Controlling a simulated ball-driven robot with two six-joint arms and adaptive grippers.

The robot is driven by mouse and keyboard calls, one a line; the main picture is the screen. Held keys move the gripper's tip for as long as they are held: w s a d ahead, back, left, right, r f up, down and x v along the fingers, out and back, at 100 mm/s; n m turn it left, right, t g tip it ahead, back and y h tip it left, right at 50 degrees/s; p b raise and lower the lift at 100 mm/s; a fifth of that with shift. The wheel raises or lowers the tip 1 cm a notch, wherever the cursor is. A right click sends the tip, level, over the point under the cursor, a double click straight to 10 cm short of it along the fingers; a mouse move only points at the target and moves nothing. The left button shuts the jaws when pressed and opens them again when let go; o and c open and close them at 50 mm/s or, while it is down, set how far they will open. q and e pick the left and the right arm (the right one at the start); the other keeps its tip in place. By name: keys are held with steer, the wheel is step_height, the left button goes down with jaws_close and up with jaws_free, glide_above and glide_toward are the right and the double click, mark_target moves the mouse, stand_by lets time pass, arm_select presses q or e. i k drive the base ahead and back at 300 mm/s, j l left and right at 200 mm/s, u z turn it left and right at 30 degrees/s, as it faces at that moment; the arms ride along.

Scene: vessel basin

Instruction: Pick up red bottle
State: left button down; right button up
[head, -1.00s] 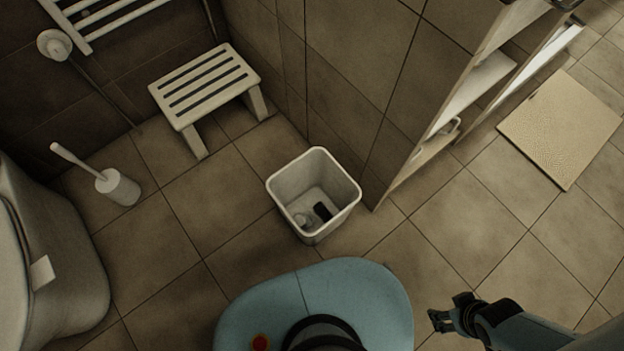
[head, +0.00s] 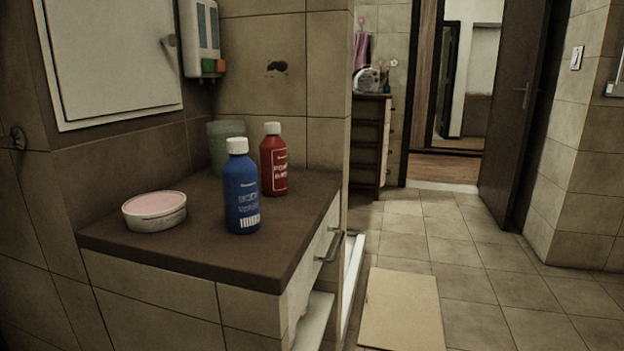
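A red bottle (head: 274,162) with a white cap stands upright on the brown counter (head: 190,236), toward its back right. Neither of my grippers shows in the head view now.
A round pink-topped tin (head: 155,211) sits left of the bottles. A greenish cup (head: 225,143) stands behind the blue bottle. A wall cabinet (head: 108,58) and a dispenser (head: 201,38) hang above. Tiled floor (head: 500,285) with a beige mat (head: 402,311) lies right of the counter.

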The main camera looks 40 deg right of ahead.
mark_target(273, 150)
steer(key=l+z, duration=0.1)
steer(key=z, duration=1)
